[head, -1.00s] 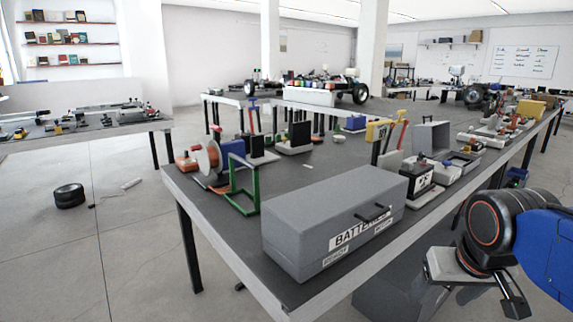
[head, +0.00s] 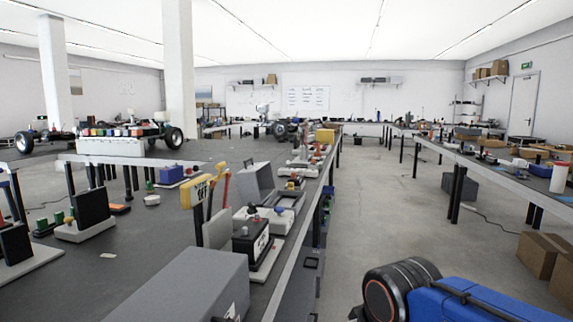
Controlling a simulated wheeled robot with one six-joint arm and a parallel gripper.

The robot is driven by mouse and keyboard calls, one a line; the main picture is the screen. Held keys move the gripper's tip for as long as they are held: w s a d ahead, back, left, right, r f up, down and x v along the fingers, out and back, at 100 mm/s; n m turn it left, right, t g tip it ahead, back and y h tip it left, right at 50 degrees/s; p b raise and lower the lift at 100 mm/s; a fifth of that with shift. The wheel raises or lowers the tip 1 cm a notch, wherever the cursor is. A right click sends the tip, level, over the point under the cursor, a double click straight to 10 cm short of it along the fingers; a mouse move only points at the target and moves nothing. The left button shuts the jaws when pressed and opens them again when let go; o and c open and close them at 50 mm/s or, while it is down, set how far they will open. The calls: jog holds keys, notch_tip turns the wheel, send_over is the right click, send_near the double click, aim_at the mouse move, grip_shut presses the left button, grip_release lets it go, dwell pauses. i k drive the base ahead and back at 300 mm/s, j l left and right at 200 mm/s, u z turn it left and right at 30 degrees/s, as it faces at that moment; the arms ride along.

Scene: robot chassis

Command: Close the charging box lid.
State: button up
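A grey case (head: 255,182) with its lid standing up is on the long dark table, beyond the battery. I cannot tell for sure whether it is the charging box. A large grey box (head: 185,285) with a flat, shut top is at the near edge of the table, cut off by the bottom of the picture. The black and blue end of my arm shows at the bottom right, beside the table and apart from both boxes. My gripper's fingers are below the picture.
A battery (head: 250,240), a yellow sign (head: 194,192) and red-handled tools stand between the two boxes. Clear floor (head: 385,210) runs along the table's right side. Another long table (head: 490,172) and cardboard boxes (head: 540,255) are at the right.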

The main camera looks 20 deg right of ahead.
aim_at(255, 183)
jog(key=i+z, duration=0.15)
jog(key=i+l, duration=0.3)
jog(key=l, duration=0.15)
jog(key=i+l, duration=0.3)
jog(key=l, duration=0.15)
jog(key=i+l, duration=0.3)
jog(key=l, duration=0.15)
jog(key=i+l, duration=0.25)
jog(key=l, duration=0.2)
jog(key=i+l, duration=0.3)
jog(key=l, duration=0.2)
jog(key=i+l, duration=0.3)
jog(key=l, duration=0.15)
jog(key=i+l+u, duration=0.15)
jog(key=u, duration=0.2)
jog(key=i+l+u, duration=0.1)
jog(key=l+u, duration=0.65)
jog(key=i, duration=0.05)
